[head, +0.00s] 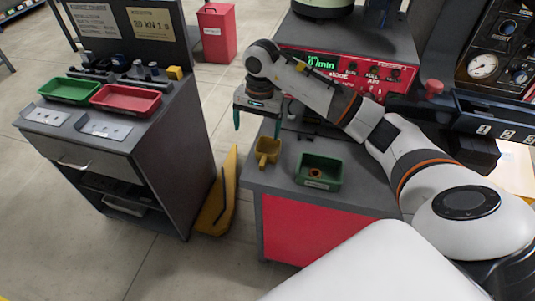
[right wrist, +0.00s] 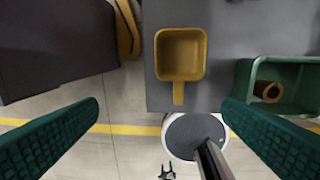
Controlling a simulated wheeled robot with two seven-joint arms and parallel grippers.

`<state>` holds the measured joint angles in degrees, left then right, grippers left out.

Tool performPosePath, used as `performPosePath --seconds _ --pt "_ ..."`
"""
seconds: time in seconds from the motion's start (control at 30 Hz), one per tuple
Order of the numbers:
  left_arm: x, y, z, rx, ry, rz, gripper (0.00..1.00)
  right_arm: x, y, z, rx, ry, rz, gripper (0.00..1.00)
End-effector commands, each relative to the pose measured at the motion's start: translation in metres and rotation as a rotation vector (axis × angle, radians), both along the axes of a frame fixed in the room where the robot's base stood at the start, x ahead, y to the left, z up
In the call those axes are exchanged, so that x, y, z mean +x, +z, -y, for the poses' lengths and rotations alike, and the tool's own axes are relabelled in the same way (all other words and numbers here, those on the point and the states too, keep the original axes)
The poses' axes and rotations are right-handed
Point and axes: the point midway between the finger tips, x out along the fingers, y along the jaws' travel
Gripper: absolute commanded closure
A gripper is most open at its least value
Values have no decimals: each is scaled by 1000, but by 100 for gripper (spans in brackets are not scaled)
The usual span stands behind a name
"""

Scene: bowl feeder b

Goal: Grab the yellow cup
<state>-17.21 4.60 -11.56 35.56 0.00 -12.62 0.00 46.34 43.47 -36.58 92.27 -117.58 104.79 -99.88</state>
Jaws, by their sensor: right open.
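The yellow cup (head: 268,150), square with a short handle, stands on the grey bench top (head: 300,188) near its left edge. In the right wrist view the open cup (right wrist: 180,50) looks empty, and its handle points down the picture. My right gripper (head: 258,122) is open and empty, above the cup with its fingers pointing down. In the right wrist view its green fingers (right wrist: 162,108) are wide apart, with the cup ahead between them and apart from both. I do not make out my left gripper.
A green bin (head: 318,172) with a brown ring-shaped part (head: 316,173) stands right of the cup. A red control panel (head: 350,72) rises behind. At left, a grey cabinet (head: 150,140) holds a green tray (head: 70,90) and a red tray (head: 126,98).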

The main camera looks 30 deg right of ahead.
Motion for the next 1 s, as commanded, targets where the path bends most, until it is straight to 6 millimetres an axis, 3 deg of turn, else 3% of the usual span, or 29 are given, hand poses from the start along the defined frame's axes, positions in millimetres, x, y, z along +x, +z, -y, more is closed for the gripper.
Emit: performPosePath --seconds 0.13,0.4,0.67,1.0 --pt "0 3 0 0 0 0 46 -2 0 21 -83 10 -29 11" --pt "0 14 0 0 1 0 46 -3 -45 22 -83 11 -34 11" --pt "0 19 0 1 2 0 46 -2 -66 24 -83 9 -31 11" --pt "0 32 -1 1 3 0 46 1 -110 32 -81 11 -29 11"
